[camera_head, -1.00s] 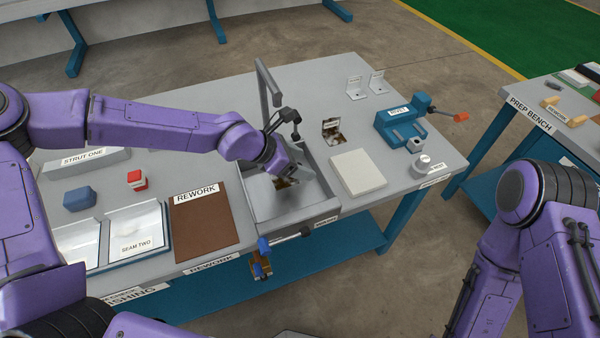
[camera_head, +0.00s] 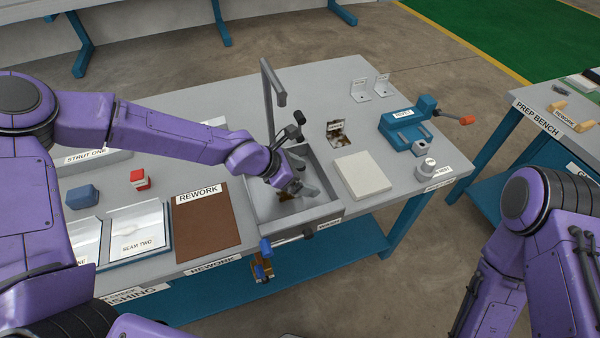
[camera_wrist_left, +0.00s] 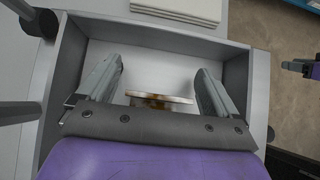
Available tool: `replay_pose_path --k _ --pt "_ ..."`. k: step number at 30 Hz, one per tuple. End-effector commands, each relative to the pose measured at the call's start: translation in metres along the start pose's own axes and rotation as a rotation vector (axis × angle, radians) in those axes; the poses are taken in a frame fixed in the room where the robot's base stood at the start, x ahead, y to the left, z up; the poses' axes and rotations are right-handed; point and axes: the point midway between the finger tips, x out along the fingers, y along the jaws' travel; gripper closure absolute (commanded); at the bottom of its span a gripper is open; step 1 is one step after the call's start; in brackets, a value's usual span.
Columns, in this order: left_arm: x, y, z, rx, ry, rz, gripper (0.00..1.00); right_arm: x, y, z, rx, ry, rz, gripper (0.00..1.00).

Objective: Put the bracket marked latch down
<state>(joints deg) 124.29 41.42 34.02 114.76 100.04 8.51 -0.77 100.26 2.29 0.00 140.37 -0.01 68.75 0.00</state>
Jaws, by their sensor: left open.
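A small bracket with a white top edge and brown, rusty-looking faces lies in the grey sink-like tray (camera_head: 262,218). In the left wrist view this bracket (camera_wrist_left: 158,99) sits between the fingers of my left gripper (camera_wrist_left: 160,88), with a gap on each side. Its marking cannot be read. In the head view my left gripper (camera_head: 303,188) is open, low inside the tray, and hides most of the bracket. Another rusty bracket with a white label (camera_head: 335,131) and two pale labelled brackets (camera_head: 358,90) (camera_head: 381,85) stand on the bench; I cannot read which is latch.
A grey post with a bent top (camera_head: 267,100) and a dark tap-like part (camera_head: 292,130) rise by the tray. A brown REWORK mat (camera_head: 206,222) lies left of it. A pale block (camera_head: 362,175) and a blue vise (camera_head: 405,127) are to the right.

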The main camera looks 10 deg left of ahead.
Motion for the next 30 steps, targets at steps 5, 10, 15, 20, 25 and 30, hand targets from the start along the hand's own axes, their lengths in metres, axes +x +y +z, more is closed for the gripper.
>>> replay_pose_path --k 5,10,15,20,25,30 --pt "-0.029 0.001 0.004 -0.005 -0.004 0.002 0.07 -0.012 0.001 -0.005 0.000 0.000 0.000 0.57" --pt "-0.074 0.001 0.005 -0.006 -0.008 0.003 0.07 -0.021 0.002 -0.009 0.000 0.000 0.000 0.57" --pt "-0.108 0.001 0.004 -0.001 -0.005 0.004 0.07 -0.025 0.002 -0.010 0.000 0.000 0.000 0.57" --pt "-0.121 0.000 0.002 0.000 -0.002 0.001 0.07 -0.025 0.002 -0.011 0.000 0.000 0.000 0.57" --pt "-0.122 0.000 0.001 0.002 0.000 0.000 0.07 -0.025 0.002 -0.010 0.000 0.000 0.000 0.57" --pt "-0.121 0.000 0.001 0.001 0.000 0.000 0.07 -0.025 0.002 -0.010 0.000 0.000 0.000 0.57"
